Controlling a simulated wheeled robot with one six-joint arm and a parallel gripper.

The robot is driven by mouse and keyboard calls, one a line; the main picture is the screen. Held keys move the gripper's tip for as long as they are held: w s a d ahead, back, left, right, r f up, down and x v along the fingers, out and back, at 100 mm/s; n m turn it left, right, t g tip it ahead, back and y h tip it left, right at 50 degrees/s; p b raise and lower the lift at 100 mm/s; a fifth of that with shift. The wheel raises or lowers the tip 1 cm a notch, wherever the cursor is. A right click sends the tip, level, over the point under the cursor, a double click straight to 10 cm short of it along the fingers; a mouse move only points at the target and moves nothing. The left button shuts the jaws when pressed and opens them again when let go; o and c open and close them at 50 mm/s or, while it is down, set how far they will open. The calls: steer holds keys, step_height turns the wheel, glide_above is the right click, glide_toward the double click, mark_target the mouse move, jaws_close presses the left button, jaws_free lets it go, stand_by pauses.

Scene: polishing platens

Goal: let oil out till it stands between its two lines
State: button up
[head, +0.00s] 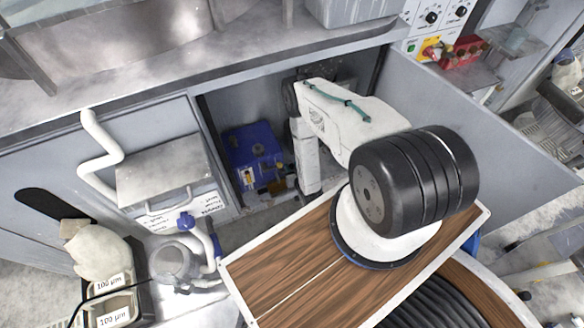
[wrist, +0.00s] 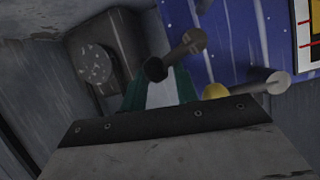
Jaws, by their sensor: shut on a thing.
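A blue oil tank (head: 252,150) sits inside the open cabinet; its blue face fills the top of the wrist view (wrist: 228,40). A grey rod-like handle (wrist: 184,54) with a dark end crosses in front of it. My gripper (wrist: 158,84) is at that dark end and appears shut on the handle; the contact is partly hidden. To its right is a second grey handle (wrist: 250,86) with a yellow part. A gauge plate (wrist: 307,35) with red lines is cut off at the right edge; the oil level cannot be read clearly. In the head view, my gripper is hidden.
The cabinet's open door (head: 480,130) stands to the right of my arm, and a grey side wall (wrist: 25,90) is close on the left in the wrist view. A round-faced grey block (wrist: 95,62) is near the gripper. A steel worktop (head: 230,65) overhangs the cabinet opening.

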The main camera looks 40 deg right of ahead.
steer(key=shift+s+d+f+m+y, duration=0.1)
steer(key=shift+f+m+y, duration=0.4)
steer(key=shift+m, duration=0.2)
steer(key=shift+s+d+f+m+y, duration=0.1)
steer(key=shift+f+m+y, duration=0.4)
steer(key=shift+m, duration=0.2)
steer(key=o, duration=1)
steer(key=shift+a, duration=0.1)
steer(key=v, duration=0.7)
steer(key=shift+s, duration=0.4)
